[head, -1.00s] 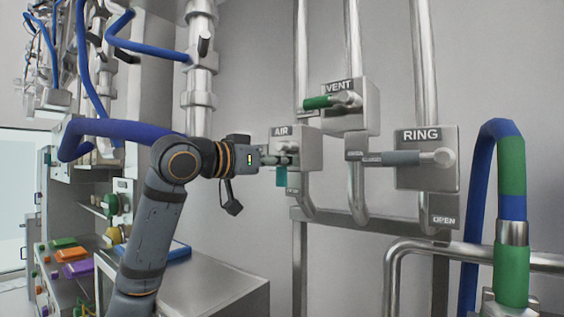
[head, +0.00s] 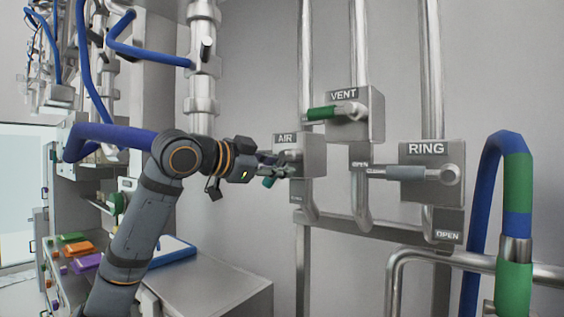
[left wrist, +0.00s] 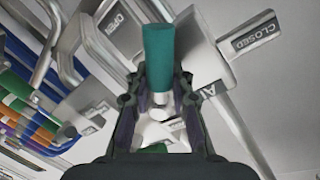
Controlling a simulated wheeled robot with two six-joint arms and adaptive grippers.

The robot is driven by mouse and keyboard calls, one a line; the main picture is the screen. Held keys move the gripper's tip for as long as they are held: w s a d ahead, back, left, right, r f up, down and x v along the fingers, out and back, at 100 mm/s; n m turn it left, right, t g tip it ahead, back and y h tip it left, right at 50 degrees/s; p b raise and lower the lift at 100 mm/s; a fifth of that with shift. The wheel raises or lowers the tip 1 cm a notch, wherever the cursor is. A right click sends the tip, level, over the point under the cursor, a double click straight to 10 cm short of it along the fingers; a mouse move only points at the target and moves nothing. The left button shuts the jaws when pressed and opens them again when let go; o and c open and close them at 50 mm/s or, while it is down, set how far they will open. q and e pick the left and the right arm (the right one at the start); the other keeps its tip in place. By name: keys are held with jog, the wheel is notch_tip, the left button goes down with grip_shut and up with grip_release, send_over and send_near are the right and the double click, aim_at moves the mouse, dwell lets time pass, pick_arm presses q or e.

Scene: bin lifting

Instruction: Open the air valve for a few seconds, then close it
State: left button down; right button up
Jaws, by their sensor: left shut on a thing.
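My left gripper (head: 274,168) is at the valve, shut on the handle. In the left wrist view the teal handle (left wrist: 159,55) stands between the two fingers (left wrist: 158,88), its end reaching past them. A CLOSED label (left wrist: 255,38) and an OPEN label (left wrist: 115,24) show beside the valve there. My right gripper is not in view.
The VENT valve (head: 362,117) with a green handle sits above right. The RING valve (head: 428,182) with a grey handle is further right. A blue and green hose (head: 514,215) stands at the right. A metal bench (head: 215,285) lies below my left arm.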

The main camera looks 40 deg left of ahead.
pick_arm(q)
jog(key=m+p, duration=0.1)
jog(key=r+m+p, duration=0.1)
jog(key=m, duration=0.1)
jog(key=a+m+y+p, duration=0.1)
jog(key=shift+r+m+g, duration=0.25)
jog(key=shift+m+g, duration=0.05)
jog(key=shift+m, duration=0.1)
jog(key=shift+a+r+m+y+p, duration=0.1)
jog(key=shift+r+m+y+p, duration=0.15)
jog(key=shift+m+p, duration=0.5)
jog(key=shift+r+m+y+p, duration=0.15)
jog(key=shift+m+y+p, duration=0.15)
jog(key=shift+m, duration=0.85)
jog(key=shift+y, duration=0.25)
